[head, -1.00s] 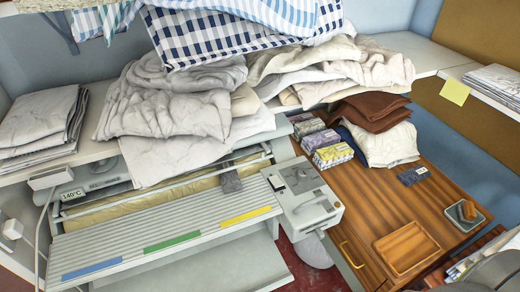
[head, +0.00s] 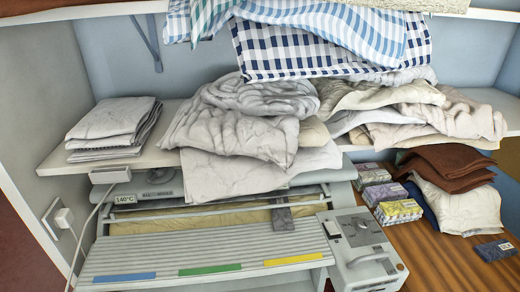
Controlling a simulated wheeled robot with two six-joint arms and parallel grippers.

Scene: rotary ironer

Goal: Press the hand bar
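The rotary ironer (head: 205,255) stands below the shelf, with a ribbed pale feed board along its front. A thin pale bar (head: 180,213), which looks like the hand bar, runs across the ironer in front of the cream padded roller (head: 215,217). A dark grey strap-like piece (head: 282,216) hangs over the roller and bar near the right end. A grey control box (head: 362,250) with a knob and handle sits at the ironer's right end. I cannot tell whether the bar is pressed. Neither of my grippers is in view.
Crumpled white linen (head: 240,135) on the shelf hangs over the back of the ironer. Folded sheets (head: 112,125) lie at left. Small patterned boxes (head: 398,211) and brown cloth (head: 448,170) sit on the wooden cabinet at right. A cable runs down the left side. The space before the feed board is clear.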

